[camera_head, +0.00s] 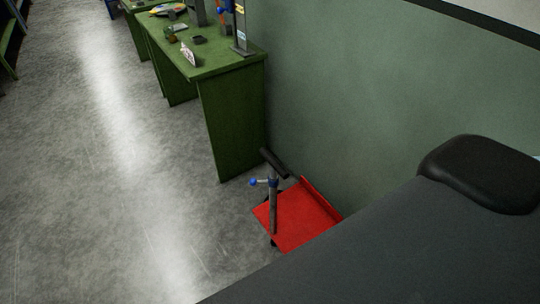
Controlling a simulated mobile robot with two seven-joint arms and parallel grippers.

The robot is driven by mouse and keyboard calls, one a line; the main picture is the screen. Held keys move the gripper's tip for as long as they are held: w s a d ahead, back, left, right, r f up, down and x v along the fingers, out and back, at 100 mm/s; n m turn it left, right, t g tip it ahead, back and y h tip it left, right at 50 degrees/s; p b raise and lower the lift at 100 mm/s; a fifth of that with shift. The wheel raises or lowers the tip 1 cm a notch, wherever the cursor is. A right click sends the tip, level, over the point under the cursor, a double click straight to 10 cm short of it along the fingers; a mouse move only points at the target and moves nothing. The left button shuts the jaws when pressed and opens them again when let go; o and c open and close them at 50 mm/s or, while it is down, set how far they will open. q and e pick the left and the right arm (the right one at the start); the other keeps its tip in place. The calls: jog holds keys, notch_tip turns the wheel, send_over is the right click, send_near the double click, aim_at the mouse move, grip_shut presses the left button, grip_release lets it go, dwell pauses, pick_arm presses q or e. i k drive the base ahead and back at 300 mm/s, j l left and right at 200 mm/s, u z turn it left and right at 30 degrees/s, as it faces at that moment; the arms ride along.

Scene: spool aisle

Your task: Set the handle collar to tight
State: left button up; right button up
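A red cart (295,222) stands on the floor by the green wall, right of the workbench. A grey post (273,212) rises from it, with a black handle bar (273,163) at the top. A collar (272,183) sits on the post below the bar, with a blue-knobbed lever (254,182) pointing left. The collar's setting cannot be read at this size. Neither of my grippers shows. The dark grey body at lower right hides the cart's near right part.
A green workbench (232,120) stands against the wall behind the cart, with small items, a folded card (188,54) and a tray (199,40) on top. The green wall (370,90) closes off the right. The grey floor (110,200) is clear on the left.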

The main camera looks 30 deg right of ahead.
aim_at(252, 181)
jog(key=i+j+z, duration=0.1)
jog(key=z, duration=0.3)
jog(key=i+j+z, duration=0.1)
jog(key=z, duration=0.3)
jog(key=j+z, duration=0.25)
jog(key=z, duration=0.15)
jog(key=j+z, duration=0.2)
jog(key=j, duration=0.25)
jog(key=i+j+z, duration=0.2)
jog(key=j, duration=0.25)
jog(key=j+z, duration=0.1)
jog(key=j, duration=1.15)
jog(key=k, duration=0.05)
